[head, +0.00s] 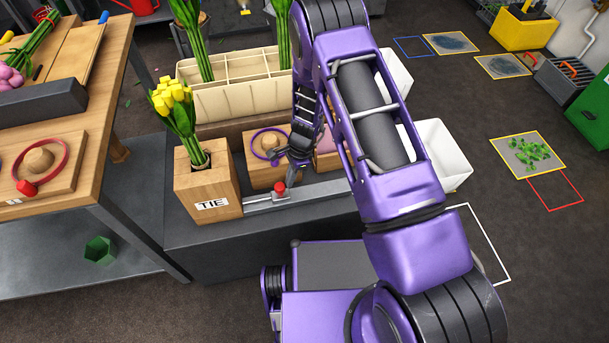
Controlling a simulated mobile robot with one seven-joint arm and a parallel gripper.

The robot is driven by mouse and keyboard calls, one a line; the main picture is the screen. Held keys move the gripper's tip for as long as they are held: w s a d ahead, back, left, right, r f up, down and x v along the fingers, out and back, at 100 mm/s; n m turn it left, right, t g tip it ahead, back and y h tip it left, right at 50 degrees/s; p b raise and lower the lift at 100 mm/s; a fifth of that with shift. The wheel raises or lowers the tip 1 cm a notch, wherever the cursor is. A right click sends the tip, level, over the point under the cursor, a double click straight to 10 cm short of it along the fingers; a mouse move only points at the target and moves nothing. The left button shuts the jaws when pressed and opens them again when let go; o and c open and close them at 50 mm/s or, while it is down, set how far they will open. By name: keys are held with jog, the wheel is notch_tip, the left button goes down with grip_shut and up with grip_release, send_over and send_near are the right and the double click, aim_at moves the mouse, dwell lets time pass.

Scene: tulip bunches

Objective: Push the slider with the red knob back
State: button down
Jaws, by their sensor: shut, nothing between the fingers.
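The red knob (279,188) sits on a slider rail (300,191) that runs along the front of the dark bench. The knob is near the left part of the rail, just right of the wooden box marked TIE. My gripper (282,163) is shut and empty. It points down just above and behind the knob, beside a wooden block with a purple ring. I cannot tell whether the fingertips touch the knob. My arm hides the right end of the rail.
The TIE box (208,190) holds yellow tulips (175,103). A wooden block with a purple ring (267,144) stands behind the rail. A cream divided crate (236,85) is further back. White bins (442,150) stand right of my arm. A wooden table (110,100) is at left.

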jog(key=shift+a, duration=0.35)
jog(key=d, duration=0.2)
jog(key=w+d, duration=0.1)
jog(key=d, duration=0.1)
jog(key=shift+w+d+b, duration=0.1)
jog(key=shift+w+b, duration=0.1)
jog(key=shift+b, duration=0.15)
jog(key=s+p+v, duration=0.1)
jog(key=p+v, duration=0.1)
jog(key=v, duration=0.8)
jog(key=shift+w, duration=0.4)
